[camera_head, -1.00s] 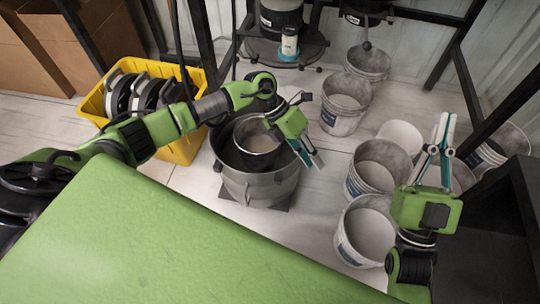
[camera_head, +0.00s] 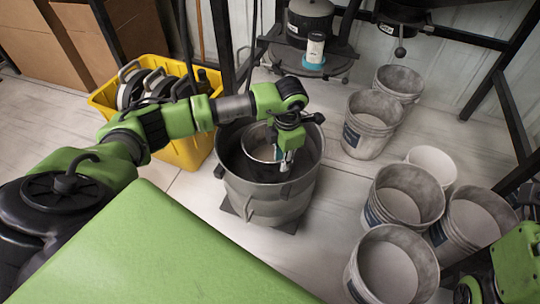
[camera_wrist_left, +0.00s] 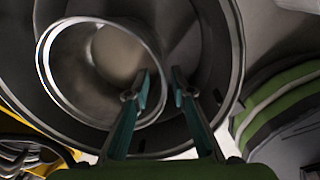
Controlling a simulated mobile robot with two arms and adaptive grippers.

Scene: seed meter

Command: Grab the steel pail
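The steel pail (camera_head: 257,146) stands inside a large grey metal pot (camera_head: 266,203), its rim below the pot's rim. In the left wrist view the pail (camera_wrist_left: 105,55) fills the upper left, with the pot's wall (camera_wrist_left: 222,55) around it. My left gripper (camera_head: 286,160) points down over the pail's right side. In its wrist view the two teal fingers (camera_wrist_left: 162,88) are apart, with the pail's right rim showing at the gap. I cannot tell whether they touch it. Of my right arm only a green part shows at the lower right edge; its fingers are out of view.
A yellow crate (camera_head: 187,150) with dark-and-silver parts stands left of the pot. Several white-grey buckets (camera_head: 390,265) stand to the right. A machine on a dark frame (camera_head: 310,60) is behind. Pale floor is clear between pot and buckets.

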